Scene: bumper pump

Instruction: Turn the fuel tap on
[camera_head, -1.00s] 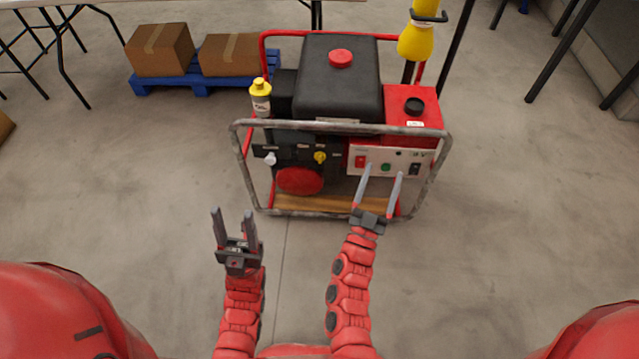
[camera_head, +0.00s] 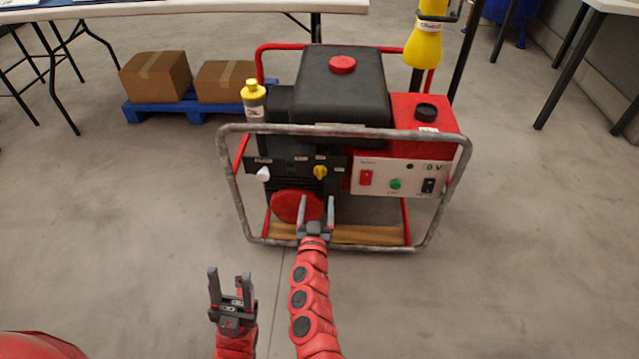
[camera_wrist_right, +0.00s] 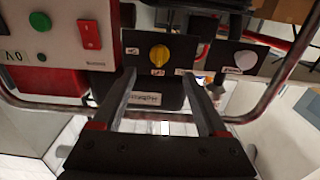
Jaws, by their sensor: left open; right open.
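The generator (camera_head: 345,95) stands on the floor inside a grey tube frame. Its dark front panel carries a yellow knob (camera_head: 320,172) and, to the left, a white knob (camera_head: 263,174). The small labels by the knobs are too small to read. My right gripper (camera_head: 316,198) is open and empty just below the yellow knob, in front of the round red part. In the right wrist view the yellow knob (camera_wrist_right: 159,55) lies just beyond and between the open fingertips (camera_wrist_right: 158,74), apart from them. My left gripper (camera_head: 230,274) is open and empty, low and left of the frame.
The grey front bar (camera_head: 345,131) crosses above the panel. A light panel (camera_head: 400,178) with a red switch (camera_head: 366,178) and green button (camera_head: 395,184) is right of the knobs. A yellow-capped bottle (camera_head: 254,100) stands at the left. Open floor lies in front.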

